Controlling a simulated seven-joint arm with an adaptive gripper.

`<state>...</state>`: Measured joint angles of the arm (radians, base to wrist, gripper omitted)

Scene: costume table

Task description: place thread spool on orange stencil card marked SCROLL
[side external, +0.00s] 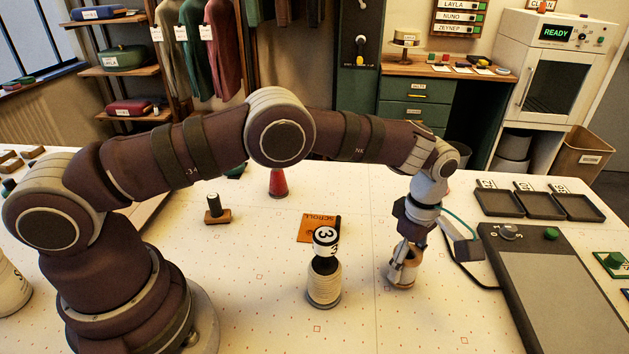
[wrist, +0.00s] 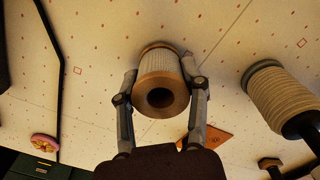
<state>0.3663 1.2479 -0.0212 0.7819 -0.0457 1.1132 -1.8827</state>
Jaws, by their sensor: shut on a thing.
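The thread spool (wrist: 162,80) has pale ribbed thread and tan rims with a dark hole in its end. My gripper (side external: 403,258) is shut on the spool, with a finger on either side in the wrist view. In the side view the spool (side external: 402,277) is low, at or just above the table; I cannot tell whether it touches. The orange stencil card marked SCROLL (side external: 309,229) lies flat to the left of my gripper and farther back. It is partly hidden by a knob-topped object. A piece of the card shows in the wrist view (wrist: 217,141).
A ribbed cylinder with a black-and-white knob marked 3 (side external: 323,280) stands in front of the card, left of my gripper. A red cone (side external: 278,184) and a small wooden stamp (side external: 216,213) stand farther left. A grey panel (side external: 560,290) and dark trays (side external: 540,203) lie right.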

